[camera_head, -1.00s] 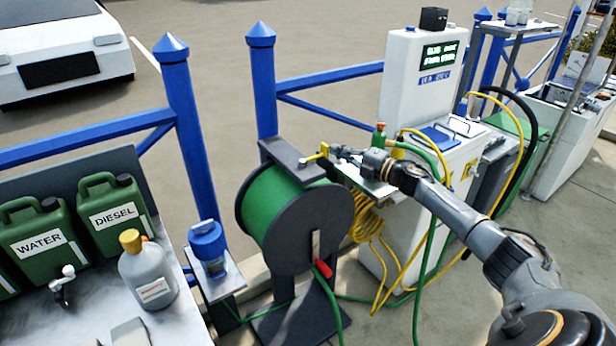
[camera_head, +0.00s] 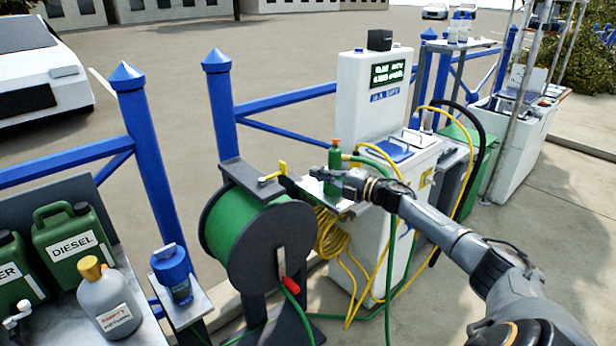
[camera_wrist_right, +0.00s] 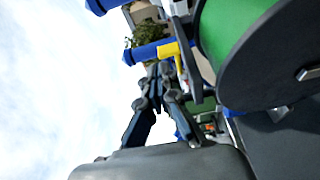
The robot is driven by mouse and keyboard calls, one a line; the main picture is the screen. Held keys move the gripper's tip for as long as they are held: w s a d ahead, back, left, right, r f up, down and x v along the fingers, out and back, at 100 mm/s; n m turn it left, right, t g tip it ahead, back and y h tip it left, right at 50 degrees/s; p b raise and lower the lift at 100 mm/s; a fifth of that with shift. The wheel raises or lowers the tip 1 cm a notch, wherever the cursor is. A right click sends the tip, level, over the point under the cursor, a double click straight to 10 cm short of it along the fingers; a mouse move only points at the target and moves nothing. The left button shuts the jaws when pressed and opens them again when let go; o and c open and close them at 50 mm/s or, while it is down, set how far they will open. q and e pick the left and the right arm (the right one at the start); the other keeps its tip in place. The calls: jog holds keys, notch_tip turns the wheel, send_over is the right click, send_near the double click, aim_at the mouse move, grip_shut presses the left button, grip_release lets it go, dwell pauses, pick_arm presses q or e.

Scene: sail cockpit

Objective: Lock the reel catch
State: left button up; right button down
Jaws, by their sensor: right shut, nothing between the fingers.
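The reel catch (camera_head: 274,174) is a small yellow lever on top of the dark stand of the green hose reel (camera_head: 243,228). One yellow part lies along the top plate and the other end sticks up. My right gripper (camera_head: 317,173) is shut and empty, a short way right of the lever and apart from it in the head view. In the right wrist view the dark fingers (camera_wrist_right: 160,70) are together, and the yellow lever (camera_wrist_right: 175,50) shows just beyond them. The green reel (camera_wrist_right: 228,30) is at the upper right there. My left gripper is not in view.
A green nozzle with an orange top (camera_head: 335,155) and coiled yellow hose (camera_head: 331,235) are close to my right gripper. The white pump cabinet (camera_head: 375,95) stands behind. Blue railing (camera_head: 290,103) runs behind the reel. A blue-capped jar (camera_head: 172,270) stands left of it.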

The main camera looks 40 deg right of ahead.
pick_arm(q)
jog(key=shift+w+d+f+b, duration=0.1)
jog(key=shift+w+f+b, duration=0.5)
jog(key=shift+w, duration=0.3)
pick_arm(e)
jog(key=s+d, duration=0.4)
jog(key=shift+d, duration=0.4)
jog(key=shift+f, duration=0.15)
